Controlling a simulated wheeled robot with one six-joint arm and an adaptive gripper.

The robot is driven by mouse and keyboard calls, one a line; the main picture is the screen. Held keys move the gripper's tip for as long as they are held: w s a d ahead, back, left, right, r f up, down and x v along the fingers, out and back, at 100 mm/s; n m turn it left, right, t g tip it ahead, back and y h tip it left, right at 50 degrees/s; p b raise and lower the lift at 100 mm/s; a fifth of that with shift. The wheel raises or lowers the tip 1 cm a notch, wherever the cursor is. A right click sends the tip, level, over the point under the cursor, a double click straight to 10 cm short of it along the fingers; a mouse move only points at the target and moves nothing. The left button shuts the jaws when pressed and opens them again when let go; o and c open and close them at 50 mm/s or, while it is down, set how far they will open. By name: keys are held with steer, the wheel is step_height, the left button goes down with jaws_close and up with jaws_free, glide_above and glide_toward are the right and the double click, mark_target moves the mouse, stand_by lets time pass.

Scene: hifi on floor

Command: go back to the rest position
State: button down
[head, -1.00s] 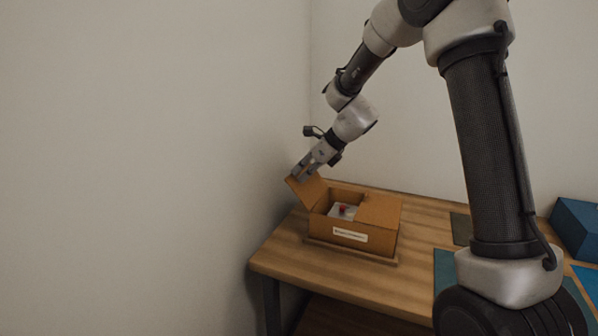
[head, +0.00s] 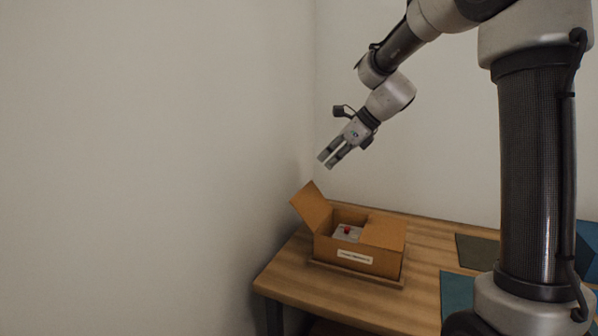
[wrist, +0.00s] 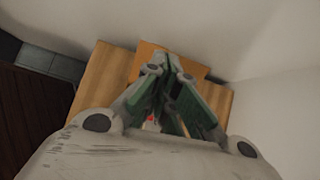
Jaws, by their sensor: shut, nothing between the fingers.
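My gripper (head: 328,162) is shut and empty in the head view. It is raised above the table's far left part, clear of the cardboard box (head: 335,252). In the wrist view the fingers (wrist: 168,72) converge in front of the camera. The box stands on the wooden table with its left flap (head: 311,207) up and tilted outward. Its right flap (head: 384,232) lies over part of the opening. Inside is a light grey item with a red part (head: 347,230). The box also shows in the wrist view (wrist: 190,68), partly hidden by the fingers.
The wooden table (head: 287,277) stands against the walls. A dark mat (head: 476,250), a teal mat (head: 457,291) and a blue object (head: 588,250) lie right of the box, partly behind my arm. The air around my gripper is free, with a wall behind.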

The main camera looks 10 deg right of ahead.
steer(key=s+d+f+n+g+h, duration=0.2)
steer(key=s+d+f+n, duration=0.3)
steer(key=s+n, duration=0.6)
steer(key=s+d+r+n+h, duration=0.1)
steer(key=s+d+n, duration=0.2)
steer(key=s, duration=0.4)
steer(key=s+d+r+n+t+h, duration=0.1)
steer(key=s+d+n+h, duration=0.1)
steer(key=s+n, duration=0.3)
steer(key=s+d+r+n+t+h, duration=0.1)
steer(key=s+d+n, duration=0.3)
steer(key=s, duration=0.7)
steer(key=shift+d+r+n+h, duration=0.35)
steer(key=shift+r+n+h, duration=0.05)
steer(key=shift+r, duration=0.15)
